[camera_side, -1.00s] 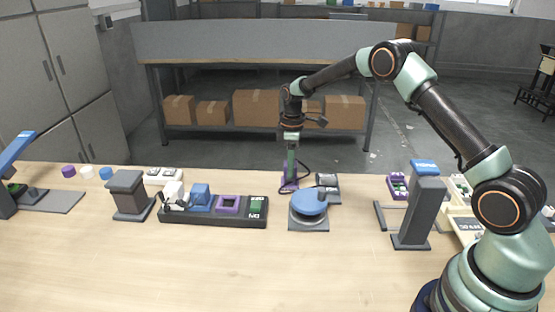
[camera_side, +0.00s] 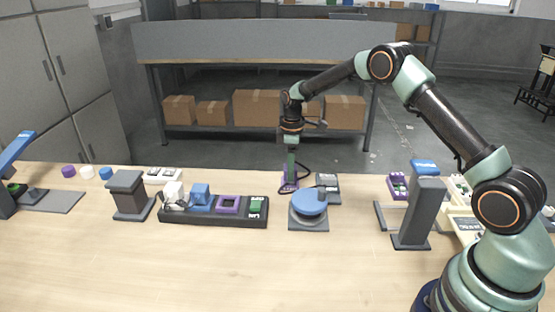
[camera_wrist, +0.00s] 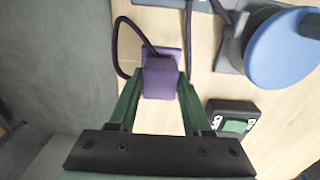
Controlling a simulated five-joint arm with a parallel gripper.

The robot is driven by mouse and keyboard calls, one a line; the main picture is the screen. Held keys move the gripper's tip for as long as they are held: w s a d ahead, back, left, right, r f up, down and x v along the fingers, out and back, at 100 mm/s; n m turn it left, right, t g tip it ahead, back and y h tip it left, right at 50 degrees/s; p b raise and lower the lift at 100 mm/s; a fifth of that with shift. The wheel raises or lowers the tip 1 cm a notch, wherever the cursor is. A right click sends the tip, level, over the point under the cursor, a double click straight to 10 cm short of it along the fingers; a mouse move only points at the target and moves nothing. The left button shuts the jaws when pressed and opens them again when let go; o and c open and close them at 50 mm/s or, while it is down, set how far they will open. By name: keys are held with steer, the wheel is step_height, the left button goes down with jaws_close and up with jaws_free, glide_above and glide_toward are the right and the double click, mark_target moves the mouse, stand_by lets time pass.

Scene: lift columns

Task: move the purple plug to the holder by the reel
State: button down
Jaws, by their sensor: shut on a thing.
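The purple plug (camera_wrist: 160,79) is between the green fingers of my gripper (camera_wrist: 158,92) in the wrist view, with a dark cable looping from it. In the side view my gripper (camera_side: 291,170) points down with the plug (camera_side: 289,183) at its tips, at the back of the table. A flat purple piece (camera_wrist: 170,54) shows just beyond the plug; I cannot tell whether they touch. The reel appears to be the blue disc (camera_side: 309,201) on a grey base, right of and nearer than the plug; it also shows in the wrist view (camera_wrist: 285,50).
Grey stands (camera_side: 130,195) (camera_side: 415,210) rise at left and right. A small grey unit (camera_side: 328,185) sits behind the disc. The front table is clear.

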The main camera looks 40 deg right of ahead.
steer(key=shift+f, duration=0.45)
stand_by(0.4)
steer(key=shift+c, duration=0.2)
jaws_free()
steer(key=shift+r, duration=0.1)
steer(key=shift+r, duration=3.45)
